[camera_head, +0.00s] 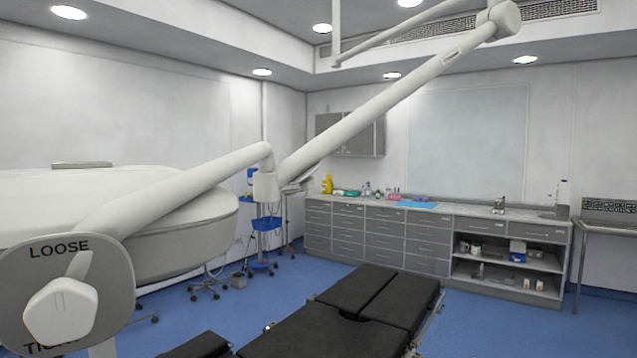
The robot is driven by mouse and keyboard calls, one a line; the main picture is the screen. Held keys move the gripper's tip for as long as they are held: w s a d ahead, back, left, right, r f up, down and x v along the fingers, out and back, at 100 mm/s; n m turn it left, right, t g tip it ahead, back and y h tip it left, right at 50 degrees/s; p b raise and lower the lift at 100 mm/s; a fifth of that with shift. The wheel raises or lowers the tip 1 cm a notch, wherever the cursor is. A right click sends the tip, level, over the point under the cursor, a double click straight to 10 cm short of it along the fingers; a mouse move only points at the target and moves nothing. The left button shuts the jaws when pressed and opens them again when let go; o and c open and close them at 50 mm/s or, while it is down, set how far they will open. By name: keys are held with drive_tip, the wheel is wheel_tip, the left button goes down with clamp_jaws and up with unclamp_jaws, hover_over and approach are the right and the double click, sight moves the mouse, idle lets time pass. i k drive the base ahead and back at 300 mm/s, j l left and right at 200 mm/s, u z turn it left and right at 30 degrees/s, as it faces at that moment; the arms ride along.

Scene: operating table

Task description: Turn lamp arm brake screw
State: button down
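The brake screw (62,311) is a pale, many-sided knob at the lower left, close to the camera. It sits in front of a grey round plate (118,278) that reads "LOOSE" above the knob. Lettering below it is partly covered and looks like "TIGHT". The white lamp arm (185,182) runs from behind this plate up to an elbow joint (266,186), then on to the ceiling mount (497,18) at the upper right. My gripper does not show, so its place relative to the screw cannot be seen.
A large white lamp head (180,238) fills the left side behind the plate. A black operating table (350,305) stands at bottom centre. Grey drawer cabinets (430,245) line the back wall, with a metal side table (610,223) at right. Blue floor (500,335) is clear at lower right.

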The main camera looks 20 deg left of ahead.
sight(305, 184)
drive_tip(key=i+z, duration=0.1)
drive_tip(key=i, duration=0.5)
drive_tip(key=i+j+z, duration=0.1)
drive_tip(key=i, duration=0.5)
drive_tip(key=i+l+u, duration=0.1)
drive_tip(key=i+u, duration=0.15)
drive_tip(key=i+l+u, duration=0.25)
drive_tip(key=i+j, duration=0.1)
